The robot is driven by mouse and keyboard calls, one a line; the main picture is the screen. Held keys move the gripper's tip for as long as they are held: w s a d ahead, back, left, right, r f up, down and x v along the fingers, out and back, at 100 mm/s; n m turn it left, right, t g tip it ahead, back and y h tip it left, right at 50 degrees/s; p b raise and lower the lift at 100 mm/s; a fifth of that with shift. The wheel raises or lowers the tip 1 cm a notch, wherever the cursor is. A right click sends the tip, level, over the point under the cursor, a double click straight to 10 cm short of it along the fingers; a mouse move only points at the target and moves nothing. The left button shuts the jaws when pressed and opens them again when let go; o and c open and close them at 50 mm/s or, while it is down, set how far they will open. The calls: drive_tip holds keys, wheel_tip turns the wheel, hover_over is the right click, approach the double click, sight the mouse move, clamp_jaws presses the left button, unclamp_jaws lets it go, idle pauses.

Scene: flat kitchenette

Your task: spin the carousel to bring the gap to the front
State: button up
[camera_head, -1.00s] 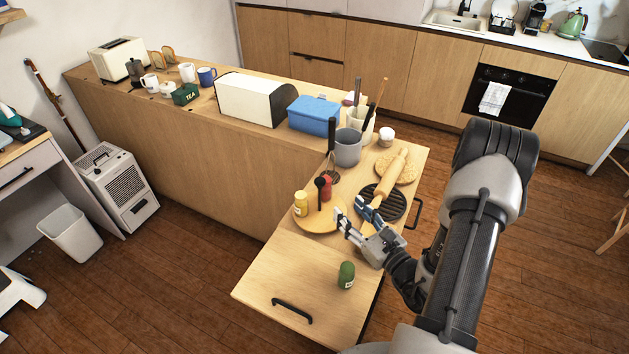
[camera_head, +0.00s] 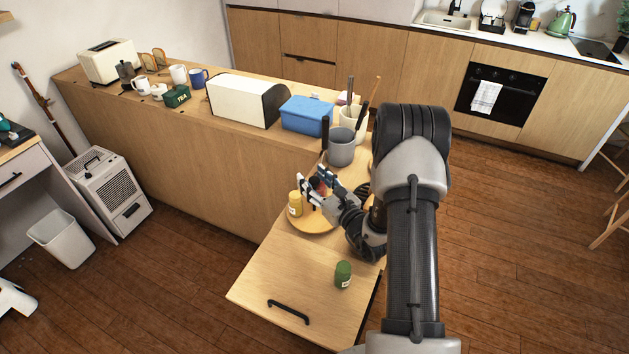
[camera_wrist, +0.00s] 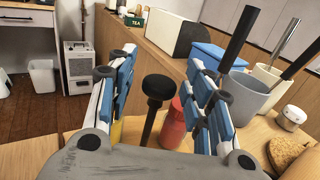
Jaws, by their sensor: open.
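The carousel (camera_head: 312,225) is a round wooden turntable on the counter, partly hidden by my gripper. A yellow jar (camera_head: 295,204) stands at its left side. A red jar (camera_wrist: 174,124) stands on it beside a dark post with a round black knob (camera_wrist: 158,87). My gripper (camera_head: 317,184) is over the carousel with its fingers spread. In the wrist view the knob and post show between the open fingers, with the red jar partly behind the right finger. I cannot tell whether a finger touches anything. A green jar (camera_head: 343,274) stands on the counter, off the carousel.
A grey utensil pot (camera_head: 341,148) stands behind the carousel, with a blue box (camera_head: 307,115) and a white bread bin (camera_head: 245,101) on the raised ledge. A white-lidded jar (camera_wrist: 292,117) is at the right. The counter's front end is mostly clear.

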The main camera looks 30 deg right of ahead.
drive_tip(key=shift+c, duration=0.6)
clamp_jaws()
